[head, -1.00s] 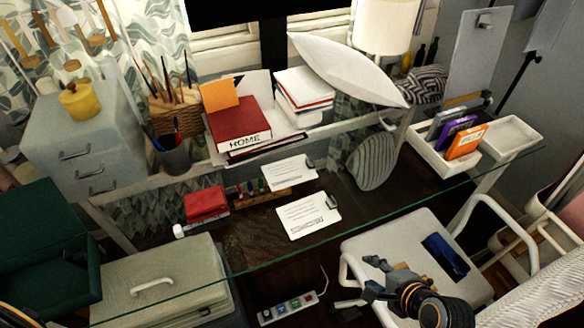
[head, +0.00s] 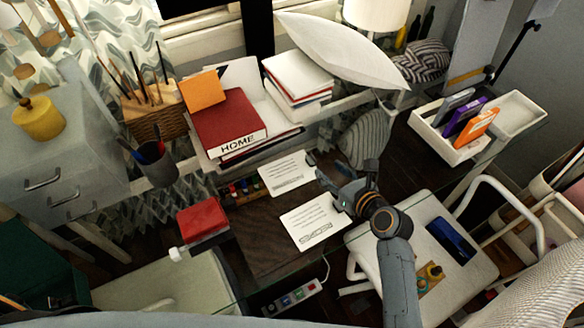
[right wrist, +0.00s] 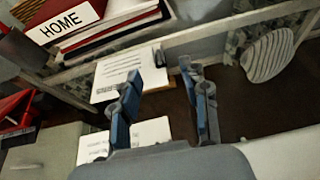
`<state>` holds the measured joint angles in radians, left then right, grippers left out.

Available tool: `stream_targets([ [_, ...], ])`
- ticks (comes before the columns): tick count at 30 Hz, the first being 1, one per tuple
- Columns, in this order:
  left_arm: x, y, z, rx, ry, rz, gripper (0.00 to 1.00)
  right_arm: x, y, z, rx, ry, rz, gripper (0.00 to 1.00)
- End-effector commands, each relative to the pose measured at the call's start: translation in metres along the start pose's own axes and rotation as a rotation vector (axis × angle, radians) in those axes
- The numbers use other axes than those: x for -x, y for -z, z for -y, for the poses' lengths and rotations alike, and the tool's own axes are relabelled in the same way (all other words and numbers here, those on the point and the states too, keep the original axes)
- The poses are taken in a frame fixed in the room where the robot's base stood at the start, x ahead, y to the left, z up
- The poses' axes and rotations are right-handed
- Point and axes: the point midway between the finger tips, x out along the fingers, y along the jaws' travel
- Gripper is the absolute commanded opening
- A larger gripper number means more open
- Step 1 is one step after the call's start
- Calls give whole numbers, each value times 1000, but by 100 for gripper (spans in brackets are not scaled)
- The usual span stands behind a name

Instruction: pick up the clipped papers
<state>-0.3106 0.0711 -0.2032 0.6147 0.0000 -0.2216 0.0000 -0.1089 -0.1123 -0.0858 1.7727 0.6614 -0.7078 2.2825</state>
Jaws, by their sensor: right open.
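Two white sheets of printed paper lie on the glass desk. The farther paper (head: 287,173) has a dark clip at its right edge. The nearer paper (head: 313,221) lies in front of it, and its right edge is close to my right gripper (head: 344,176), so its clip is hidden. My right gripper is open and empty, over the desk just right of the papers. In the right wrist view the farther paper (right wrist: 118,74) shows beyond the left finger, with its clip between the fingers (right wrist: 160,72). The nearer paper (right wrist: 150,131) is partly hidden by the left finger. My left gripper is not in view.
A red box (head: 203,217) lies left of the papers. Books (head: 235,125) and a pencil cup (head: 156,163) stand behind. A white tray with colored cases (head: 450,151) is at right. A white chair (head: 420,262) stands in front, a power strip (head: 292,297) below.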

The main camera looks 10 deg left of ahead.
Motion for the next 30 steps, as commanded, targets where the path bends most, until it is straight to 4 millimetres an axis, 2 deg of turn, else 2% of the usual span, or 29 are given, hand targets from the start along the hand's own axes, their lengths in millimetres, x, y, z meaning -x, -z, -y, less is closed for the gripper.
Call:
stream_targets([
  [1,-1,-5,-5,-2,-6,8,0,-11,-1,0,2,-2,0,45],
  [5,-2,-7,-3,-3,-4,10,0,-29,0,0,1,-2,-1,45],
  [14,-1,20,13,-1,15,-31,0,-50,0,-2,3,-1,-1,45],
  [21,-3,17,13,1,15,-27,0,-82,3,-6,3,-1,-2,45],
  [30,-3,9,11,1,13,-13,0,-90,3,-6,2,0,-2,45],
])
